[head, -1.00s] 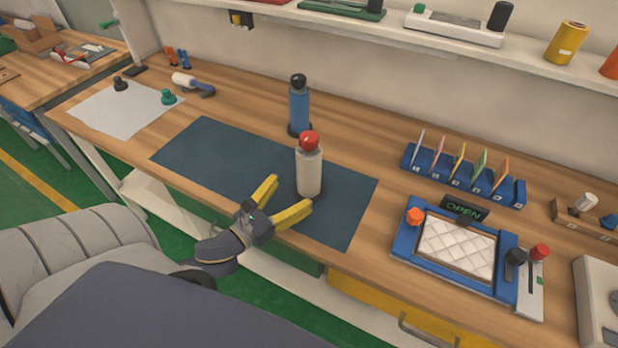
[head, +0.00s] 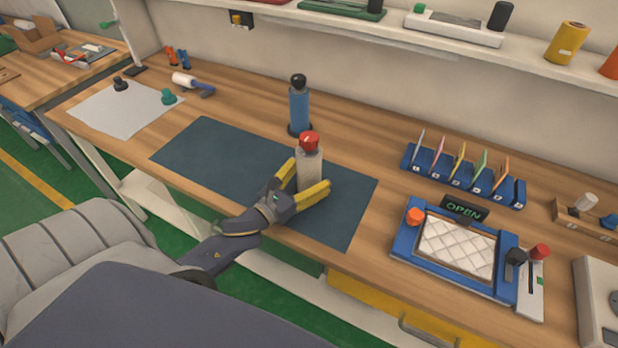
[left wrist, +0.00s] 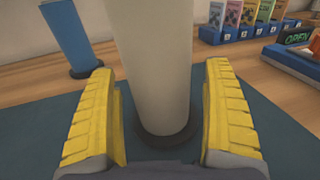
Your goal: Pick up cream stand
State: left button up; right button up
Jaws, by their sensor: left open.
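The cream stand (head: 310,168) is an upright cream cylinder with a red knob on top and a dark round base. It stands on the dark blue mat (head: 215,160). My left gripper (head: 308,178) is open, with its yellow fingers on either side of the stand's lower body. In the left wrist view the cream stand (left wrist: 162,65) rises between the two fingers, with a visible gap to each. Its dark base (left wrist: 165,138) rests on the mat. The red knob is out of the left wrist view. My right gripper is not in view.
A blue stand (head: 299,107) with a black knob stands just behind the cream one. To the right are a blue-framed tray (head: 406,240) with a quilted white pad and a blue rack (head: 450,175) of coloured cards. The mat's left part is clear.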

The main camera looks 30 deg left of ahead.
pick_arm(q)
jog(key=shift+w, duration=0.15)
jog(key=shift+o, duration=0.2)
jog(key=shift+r, duration=0.15)
jog(key=c, duration=1.7)
